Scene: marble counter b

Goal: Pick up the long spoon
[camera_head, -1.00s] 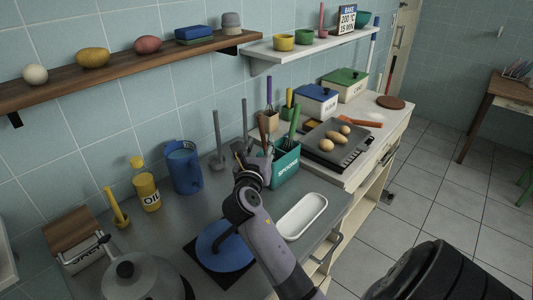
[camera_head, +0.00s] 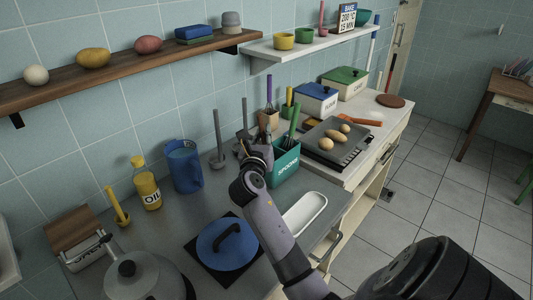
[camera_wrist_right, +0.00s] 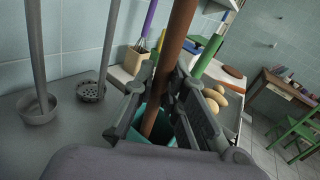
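A long utensil with a brown wooden handle (camera_wrist_right: 172,50) stands in the teal holder marked SPOONS (camera_head: 285,166); its lower end is hidden inside. I take it for the long spoon. My right gripper (camera_wrist_right: 165,85) has one finger on each side of this handle, above the holder. The handle runs up between the fingers, close to both; whether they press on it is not clear. In the head view my right gripper (camera_head: 252,150) is at the left side of the holder and hides part of the handle. My left gripper is not in view.
A green handle (camera_head: 294,120) rises from the same holder. Two grey long-handled utensils, a ladle (camera_wrist_right: 38,105) and a slotted one (camera_wrist_right: 90,90), stand close on the left. A white tray (camera_head: 306,212) and a blue lid (camera_head: 228,242) lie in front.

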